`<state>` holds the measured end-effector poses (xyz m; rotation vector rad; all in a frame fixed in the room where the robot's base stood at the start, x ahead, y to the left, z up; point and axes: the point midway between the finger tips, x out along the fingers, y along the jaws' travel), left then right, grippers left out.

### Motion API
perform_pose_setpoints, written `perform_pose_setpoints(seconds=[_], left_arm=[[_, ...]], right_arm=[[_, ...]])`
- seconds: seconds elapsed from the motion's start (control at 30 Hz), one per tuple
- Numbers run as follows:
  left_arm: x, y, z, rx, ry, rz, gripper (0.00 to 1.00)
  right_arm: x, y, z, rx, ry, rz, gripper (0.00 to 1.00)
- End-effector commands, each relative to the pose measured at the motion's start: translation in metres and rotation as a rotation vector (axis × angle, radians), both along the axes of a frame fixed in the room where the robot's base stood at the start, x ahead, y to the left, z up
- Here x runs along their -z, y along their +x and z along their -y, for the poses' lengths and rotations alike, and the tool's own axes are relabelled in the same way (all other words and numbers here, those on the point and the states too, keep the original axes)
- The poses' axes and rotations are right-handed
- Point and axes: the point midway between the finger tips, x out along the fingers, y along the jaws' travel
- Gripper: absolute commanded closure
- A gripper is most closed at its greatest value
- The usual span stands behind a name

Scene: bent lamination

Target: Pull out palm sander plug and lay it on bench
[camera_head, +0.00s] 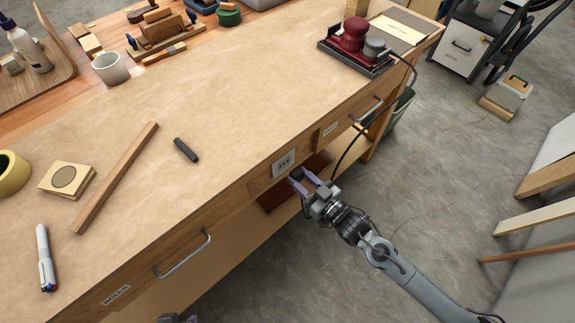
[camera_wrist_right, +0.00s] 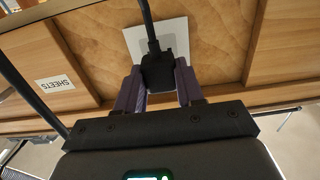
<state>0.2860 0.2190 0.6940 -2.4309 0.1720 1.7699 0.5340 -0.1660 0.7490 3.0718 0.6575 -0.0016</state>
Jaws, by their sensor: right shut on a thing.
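The palm sander (camera_head: 349,36) is dark red and sits in a dark tray at the far right of the bench (camera_head: 215,110). Its black cord (camera_head: 350,143) hangs over the front edge. My right gripper (camera_head: 304,176) is shut on the black plug (camera_wrist_right: 157,72), which also shows in the head view (camera_head: 297,173). The plug is in front of the pale outlet plate (camera_head: 284,163) on the bench's front; the plate also shows in the wrist view (camera_wrist_right: 172,35). I cannot tell whether its prongs touch the sockets. Only a sliver of my left gripper (camera_head: 178,319) shows at the bottom edge.
A dark marker-like piece (camera_head: 186,150), a wooden strip (camera_head: 115,178), a sanding block (camera_head: 68,180) and a pen (camera_head: 46,258) lie on the bench. The bench top behind the outlet is clear. Drawer handles (camera_head: 184,254) stick out from the front.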

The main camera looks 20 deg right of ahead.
Motion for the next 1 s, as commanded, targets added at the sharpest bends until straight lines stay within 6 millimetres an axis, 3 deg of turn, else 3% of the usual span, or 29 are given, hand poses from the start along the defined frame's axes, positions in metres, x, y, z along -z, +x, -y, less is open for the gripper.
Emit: perform_pose_setpoints(seconds=[0.5, 1.0], left_arm=[[-0.012, 0.000, 0.003, -0.007, -0.011, -0.001, 0.57], [-0.013, 0.000, -0.001, 0.001, 0.002, 0.000, 0.57]], right_arm=[[-0.002, -0.018, 0.008, 0.001, 0.001, 0.002, 1.00], [-0.001, -0.021, 0.009, 0.001, 0.000, 0.001, 1.00]])
